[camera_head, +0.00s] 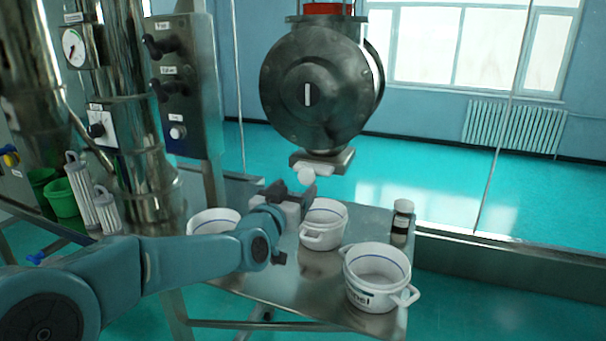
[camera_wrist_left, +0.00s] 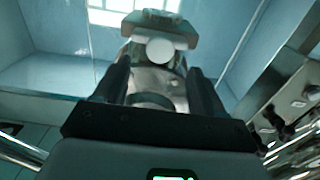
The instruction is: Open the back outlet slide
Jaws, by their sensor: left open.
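The outlet slide (camera_head: 325,160) is a grey metal plate under the round metal housing. A white round knob (camera_head: 306,176) sits at its near end. My left gripper (camera_head: 290,192) is open just below and in front of the knob. In the left wrist view, the knob (camera_wrist_left: 160,50) shows ahead, between and beyond the two dark fingers of my left gripper (camera_wrist_left: 158,78). Whether a finger touches the knob cannot be told. My right gripper is not in view.
A steel table (camera_head: 285,285) stands below the housing (camera_head: 318,85). White pots stand on it, one partly hidden behind my left arm and another at front right (camera_head: 375,283). A control panel (camera_head: 183,88) rises at left.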

